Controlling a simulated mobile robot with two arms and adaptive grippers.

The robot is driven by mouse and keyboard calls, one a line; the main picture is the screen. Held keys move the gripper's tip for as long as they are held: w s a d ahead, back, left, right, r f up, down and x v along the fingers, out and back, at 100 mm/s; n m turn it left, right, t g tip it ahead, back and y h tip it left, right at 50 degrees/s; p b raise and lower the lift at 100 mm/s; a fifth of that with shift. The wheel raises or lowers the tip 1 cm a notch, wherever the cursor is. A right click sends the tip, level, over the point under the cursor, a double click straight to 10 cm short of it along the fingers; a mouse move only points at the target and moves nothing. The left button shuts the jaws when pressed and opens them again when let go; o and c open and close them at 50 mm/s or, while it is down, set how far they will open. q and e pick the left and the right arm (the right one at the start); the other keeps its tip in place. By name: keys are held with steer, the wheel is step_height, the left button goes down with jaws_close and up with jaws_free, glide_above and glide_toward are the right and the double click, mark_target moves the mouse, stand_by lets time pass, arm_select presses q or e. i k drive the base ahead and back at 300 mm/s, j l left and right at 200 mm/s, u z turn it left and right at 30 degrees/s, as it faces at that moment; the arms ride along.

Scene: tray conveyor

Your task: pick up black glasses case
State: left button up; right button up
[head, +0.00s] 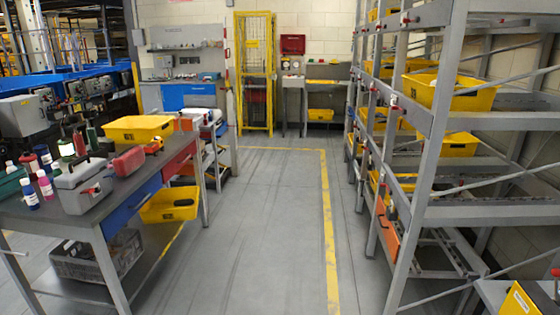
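I cannot make out a black glasses case anywhere in the head view. The workbench (132,190) at the left carries a grey toolbox (84,186), a red case (128,161), several small bottles and a yellow tray (139,129). Some dark items stand among the bottles, too small to identify. Neither of my grippers shows in this view.
A grey rack (436,128) with yellow bins such as this one (450,91) stands at the right. The grey floor (262,225) between bench and rack is clear, up to a yellow mesh gate (254,75).

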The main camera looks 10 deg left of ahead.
mark_target(183, 202)
steer(key=i+u, duration=0.2)
steer(key=i, duration=0.85)
steer(key=i+u, duration=0.2)
steer(key=i, duration=0.8)
steer(key=i+j+u, duration=0.2)
steer(key=i, duration=0.6)
steer(key=i+l+u, duration=0.1)
steer(key=i+u, duration=0.15)
steer(key=i, duration=0.55)
steer(key=i+l+u, duration=0.2)
steer(key=i, duration=0.6)
